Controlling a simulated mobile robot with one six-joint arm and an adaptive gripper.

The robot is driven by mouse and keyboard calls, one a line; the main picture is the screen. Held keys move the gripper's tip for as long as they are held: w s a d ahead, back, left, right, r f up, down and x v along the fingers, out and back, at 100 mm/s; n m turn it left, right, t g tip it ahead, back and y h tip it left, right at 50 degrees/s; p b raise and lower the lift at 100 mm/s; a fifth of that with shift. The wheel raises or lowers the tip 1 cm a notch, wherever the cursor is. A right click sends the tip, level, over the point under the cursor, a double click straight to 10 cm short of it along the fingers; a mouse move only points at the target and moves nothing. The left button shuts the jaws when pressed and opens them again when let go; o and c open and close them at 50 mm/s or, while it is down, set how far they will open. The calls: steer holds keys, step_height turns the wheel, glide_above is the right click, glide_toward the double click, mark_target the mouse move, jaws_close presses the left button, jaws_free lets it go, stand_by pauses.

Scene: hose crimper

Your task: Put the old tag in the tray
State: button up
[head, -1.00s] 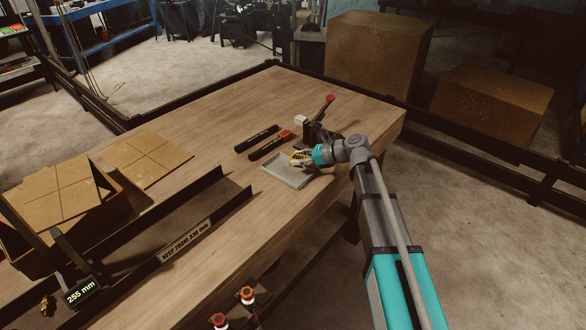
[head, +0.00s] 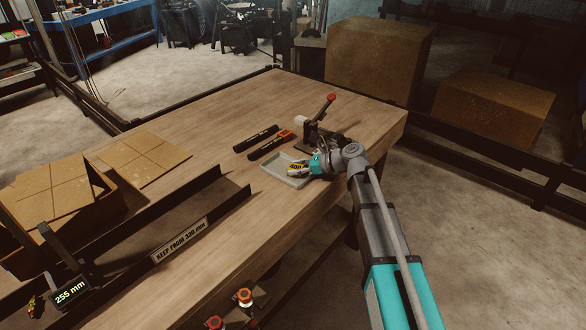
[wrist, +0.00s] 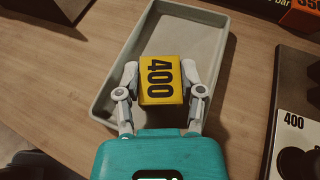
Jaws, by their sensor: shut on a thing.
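My gripper (wrist: 160,88) is shut on the old tag (wrist: 160,80), a yellow block marked 400 in black, in the wrist view. The tag also shows small at my gripper (head: 304,169) in the head view. The tray (wrist: 122,72) is grey, shallow and rectangular, and lies under and around the tag in the wrist view. In the head view the tray (head: 268,172) sits on the bench just left of my gripper. I cannot tell whether the tag touches the tray floor.
A crimper with a red-knobbed lever (head: 330,98) stands behind my gripper. A white plate marked 400 (wrist: 294,124) is right of the tray. Two dark bars (head: 255,138) lie behind the tray.

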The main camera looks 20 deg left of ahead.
steer(key=shift+f, duration=0.1)
steer(key=shift+o, duration=1.4)
steer(key=o, duration=0.5)
steer(key=shift+d+r, duration=0.25)
steer(key=shift+r, duration=0.05)
steer(key=p+v, duration=0.4)
steer(key=v, duration=0.5)
steer(key=shift+d+r, duration=0.15)
steer(key=shift+d, duration=0.15)
steer(key=shift+p+v, duration=0.3)
steer(key=shift+v, duration=0.6)
